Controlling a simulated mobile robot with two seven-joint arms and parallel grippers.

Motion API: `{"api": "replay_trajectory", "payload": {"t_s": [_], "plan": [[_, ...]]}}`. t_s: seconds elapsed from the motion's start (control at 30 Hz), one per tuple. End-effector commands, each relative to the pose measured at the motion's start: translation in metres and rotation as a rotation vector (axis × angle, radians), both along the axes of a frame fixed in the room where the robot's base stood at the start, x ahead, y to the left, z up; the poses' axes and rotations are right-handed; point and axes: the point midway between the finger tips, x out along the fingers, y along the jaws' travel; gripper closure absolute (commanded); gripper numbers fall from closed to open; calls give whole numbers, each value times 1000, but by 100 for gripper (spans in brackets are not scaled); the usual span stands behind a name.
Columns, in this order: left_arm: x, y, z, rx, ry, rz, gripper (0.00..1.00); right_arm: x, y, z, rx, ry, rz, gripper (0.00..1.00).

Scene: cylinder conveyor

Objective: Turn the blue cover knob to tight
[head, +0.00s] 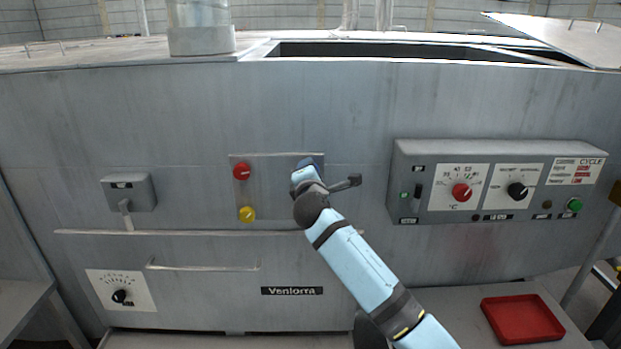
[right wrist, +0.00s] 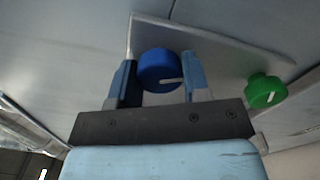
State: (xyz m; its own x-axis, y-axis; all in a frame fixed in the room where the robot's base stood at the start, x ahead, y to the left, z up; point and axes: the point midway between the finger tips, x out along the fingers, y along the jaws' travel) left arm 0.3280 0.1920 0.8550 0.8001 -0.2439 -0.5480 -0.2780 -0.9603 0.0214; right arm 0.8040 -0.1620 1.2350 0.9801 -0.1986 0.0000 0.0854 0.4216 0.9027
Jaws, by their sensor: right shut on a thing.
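The blue cover knob (right wrist: 158,68) is a round knob with a white pointer line on a grey plate. In the right wrist view it sits between the two fingers of my right gripper (right wrist: 161,82), which is shut on it. Its line lies almost level, towards the right finger. In the head view my right gripper (head: 306,167) is at the plate's upper right and mostly hides the knob. My left gripper is not in view.
The plate (head: 278,172) also carries a red knob (head: 241,172) and a yellow knob (head: 247,214). A green knob (right wrist: 265,91) is beside the blue one in the right wrist view. A control box (head: 400,160) juts out at right. A red tray (head: 522,319) lies lower right.

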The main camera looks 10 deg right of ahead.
Motion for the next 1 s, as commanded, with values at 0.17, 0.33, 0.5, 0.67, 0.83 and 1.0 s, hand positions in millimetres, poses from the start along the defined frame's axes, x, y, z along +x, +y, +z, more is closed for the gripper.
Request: {"api": "replay_trajectory", "payload": {"t_s": [0.17,0.33,0.5,0.67,0.83,1.0], "plan": [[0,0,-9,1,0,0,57,0,0,-1,144,-30,-1,80],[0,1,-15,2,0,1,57,0,0,0,251,-52,0,80],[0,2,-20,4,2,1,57,0,0,0,323,-67,0,80],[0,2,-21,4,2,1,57,0,0,1,361,-75,0,80],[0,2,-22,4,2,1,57,0,0,1,376,-78,0,80],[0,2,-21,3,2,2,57,0,0,1,378,-78,0,80]]}}
